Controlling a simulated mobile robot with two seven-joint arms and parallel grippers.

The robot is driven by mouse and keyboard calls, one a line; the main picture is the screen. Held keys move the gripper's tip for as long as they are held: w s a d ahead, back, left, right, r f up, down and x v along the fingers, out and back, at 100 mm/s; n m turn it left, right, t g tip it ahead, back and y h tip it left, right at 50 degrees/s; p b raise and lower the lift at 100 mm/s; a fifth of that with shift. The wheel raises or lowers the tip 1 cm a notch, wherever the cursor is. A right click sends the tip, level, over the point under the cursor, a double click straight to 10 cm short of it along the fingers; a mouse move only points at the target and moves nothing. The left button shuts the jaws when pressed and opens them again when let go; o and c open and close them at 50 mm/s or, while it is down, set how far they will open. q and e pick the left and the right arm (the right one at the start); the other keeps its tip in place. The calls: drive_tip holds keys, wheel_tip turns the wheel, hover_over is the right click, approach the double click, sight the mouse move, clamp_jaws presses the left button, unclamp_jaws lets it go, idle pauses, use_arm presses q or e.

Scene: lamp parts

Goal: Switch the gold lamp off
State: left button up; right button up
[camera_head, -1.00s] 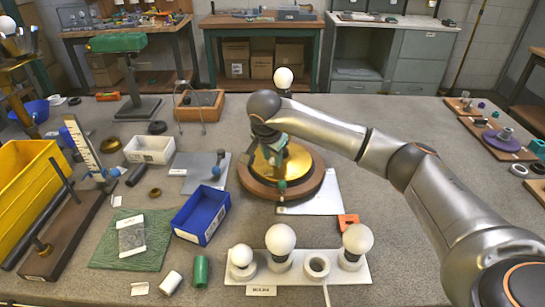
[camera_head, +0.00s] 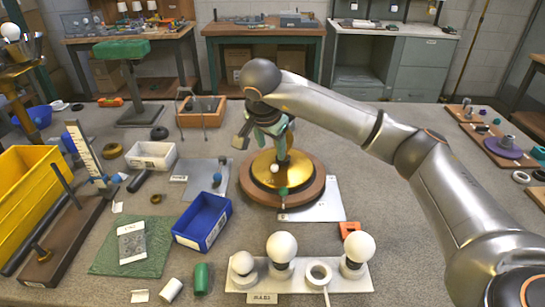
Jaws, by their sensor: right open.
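A lamp with a round gold base (camera_head: 262,177) stands on a round wooden board (camera_head: 311,190) at the middle of the table. Its upper part is hidden behind my right arm and gripper. A small white round spot shows on the gold base; I cannot tell if it is a reflection. A small green piece (camera_head: 283,191) is at the base's front edge. My right gripper (camera_head: 258,134) is open above the base, its fingers pointing down, close to the lamp's stem. I cannot tell whether it touches the lamp. My left gripper is not in view.
A bulb rack (camera_head: 330,284) stands in front. A blue bin (camera_head: 202,222), a white bin (camera_head: 150,155) and a yellow crate (camera_head: 30,207) lie to the left. A brass stand with a bulb (camera_head: 10,28) is at the left edge.

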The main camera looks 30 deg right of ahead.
drive_tip(key=shift+v, duration=1.65)
